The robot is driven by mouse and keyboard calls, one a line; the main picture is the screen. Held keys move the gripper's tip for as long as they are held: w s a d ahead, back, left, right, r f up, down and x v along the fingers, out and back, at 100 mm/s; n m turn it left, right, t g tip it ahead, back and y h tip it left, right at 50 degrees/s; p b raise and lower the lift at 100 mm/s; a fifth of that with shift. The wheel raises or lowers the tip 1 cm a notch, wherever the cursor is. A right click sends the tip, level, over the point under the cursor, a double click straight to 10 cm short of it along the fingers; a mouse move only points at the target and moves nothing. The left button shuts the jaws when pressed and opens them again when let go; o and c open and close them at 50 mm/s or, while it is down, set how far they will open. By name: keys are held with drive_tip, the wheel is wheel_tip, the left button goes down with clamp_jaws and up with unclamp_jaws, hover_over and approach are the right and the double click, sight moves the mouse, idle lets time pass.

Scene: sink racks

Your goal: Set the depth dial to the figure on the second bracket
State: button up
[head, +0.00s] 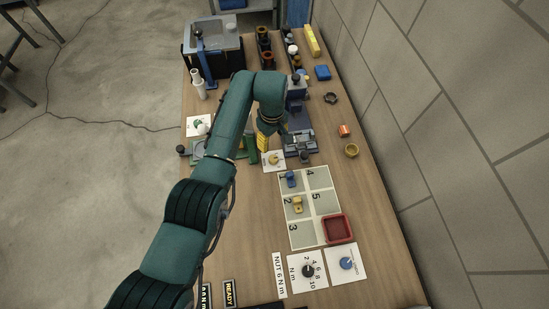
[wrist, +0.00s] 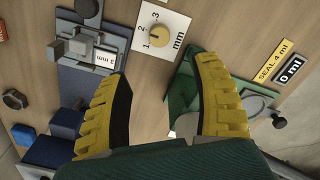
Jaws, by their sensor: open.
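The depth dial is a yellow knob (wrist: 158,35) on a white card marked 1, 2, 3 and mm. It also shows in the head view (head: 274,159). In the head view my gripper (head: 267,143) hangs just behind the dial card. A blue bracket (head: 290,180) is on mat cell 1 and a yellow bracket (head: 297,205) on cell 2; no figure is readable on either.
A grey-blue fixture (wrist: 100,58) with an mm label, seemingly 3, stands beside the dial. A green fixture (wrist: 182,92) is on the other side. A red tray (head: 338,229), a black Nm dial (head: 308,271) and a blue dial (head: 347,263) are nearer the front.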

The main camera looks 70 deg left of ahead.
sight(273, 158)
wheel_tip(273, 158, down, 13)
drive_tip(key=b, duration=0.3)
drive_tip(key=shift+r, duration=0.1)
drive_tip(key=shift+c, duration=0.2)
clamp_jaws()
